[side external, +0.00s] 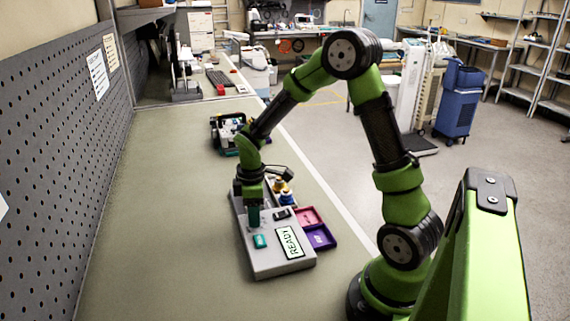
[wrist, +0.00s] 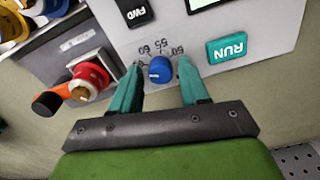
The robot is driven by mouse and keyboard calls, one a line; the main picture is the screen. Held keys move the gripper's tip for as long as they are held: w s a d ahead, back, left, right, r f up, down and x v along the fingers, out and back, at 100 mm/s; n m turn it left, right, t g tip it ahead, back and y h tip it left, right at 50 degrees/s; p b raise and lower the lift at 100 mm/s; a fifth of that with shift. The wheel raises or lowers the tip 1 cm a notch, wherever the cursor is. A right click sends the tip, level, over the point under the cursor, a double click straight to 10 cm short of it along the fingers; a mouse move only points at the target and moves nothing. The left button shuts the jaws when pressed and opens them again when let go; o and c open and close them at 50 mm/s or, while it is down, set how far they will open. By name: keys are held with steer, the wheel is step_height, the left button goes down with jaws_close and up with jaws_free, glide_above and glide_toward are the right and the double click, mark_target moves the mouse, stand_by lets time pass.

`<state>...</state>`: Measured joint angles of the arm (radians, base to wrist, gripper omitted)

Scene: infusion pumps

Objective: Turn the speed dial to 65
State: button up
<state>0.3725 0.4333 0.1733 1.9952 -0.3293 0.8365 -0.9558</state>
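The blue speed dial (wrist: 160,70) sits on the grey pump panel (wrist: 115,35) in the wrist view. Numbers ring its far side; I read 60 at left and 55 at the middle, and the right one is hard to read. The dial's pointer setting is not clear. My gripper (wrist: 159,66) is open, with one teal finger on each side of the dial and gaps showing between. In the side view my gripper (side external: 253,216) points down over the pump (side external: 277,264) and hides the dial. The pump's screen (side external: 290,243) reads READY.
A teal RUN button (wrist: 232,48) is right of the dial and an FWD switch (wrist: 135,12) lies beyond it. A red knob with an orange and black part (wrist: 88,75) is at left. Purple (side external: 319,237) and pink (side external: 308,217) trays adjoin the pump. The near bench is clear.

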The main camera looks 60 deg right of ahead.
steer(key=shift+o, duration=0.5)
step_height(320, 180, up, 17)
steer(key=shift+f, duration=0.1)
stand_by(0.3)
